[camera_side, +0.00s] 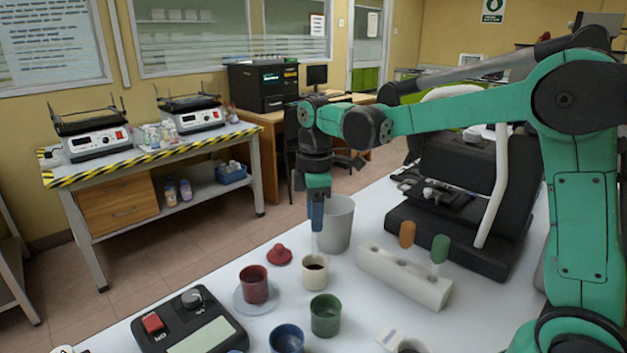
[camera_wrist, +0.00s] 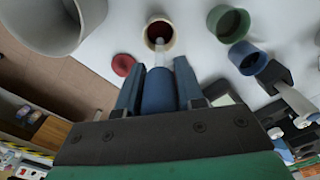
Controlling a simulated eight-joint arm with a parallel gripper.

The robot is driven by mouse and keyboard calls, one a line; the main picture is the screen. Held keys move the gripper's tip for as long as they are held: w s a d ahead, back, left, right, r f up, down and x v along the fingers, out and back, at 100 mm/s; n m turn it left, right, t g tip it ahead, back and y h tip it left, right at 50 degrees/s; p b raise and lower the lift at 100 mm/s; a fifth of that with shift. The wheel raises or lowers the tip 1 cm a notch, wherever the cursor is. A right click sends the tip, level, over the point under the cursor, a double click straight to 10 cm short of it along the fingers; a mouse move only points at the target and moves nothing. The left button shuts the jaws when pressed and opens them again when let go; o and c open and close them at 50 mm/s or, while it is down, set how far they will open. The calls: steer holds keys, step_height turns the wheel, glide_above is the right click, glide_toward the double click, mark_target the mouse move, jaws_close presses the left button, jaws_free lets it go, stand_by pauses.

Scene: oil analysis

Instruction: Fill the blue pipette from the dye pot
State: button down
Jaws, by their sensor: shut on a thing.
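My gripper (camera_side: 317,212) is shut on the blue pipette, whose blue bulb (camera_wrist: 158,92) sits between the fingers in the wrist view. Its pale, clear stem (camera_wrist: 157,57) points down toward a cream pot (camera_side: 314,274) holding dark red liquid, which looks like the dye pot. The pot also shows in the wrist view (camera_wrist: 149,42). In the side view the gripper is above the pot; the stem is hard to make out there, and I cannot tell whether the tip is inside the rim. A red lid (camera_side: 279,255) lies beside the pot.
A grey bin (camera_side: 338,224) stands behind the pot. A red cup (camera_side: 254,287) on a saucer, a green cup (camera_side: 326,316) and a blue cup (camera_side: 287,341) stand near it. A white rack (camera_side: 400,278) holds orange and green pipettes. A black scale (camera_side: 190,323) lies front left.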

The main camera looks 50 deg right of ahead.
mark_target(315, 257)
steer(key=shift+f, duration=0.15)
stand_by(0.3)
steer(key=shift+f, duration=0.95)
steer(key=shift+f, duration=0.15)
steer(key=shift+f, duration=1.45)
steer(key=c, duration=1.1)
jaws_free()
steer(key=shift+c, duration=0.2)
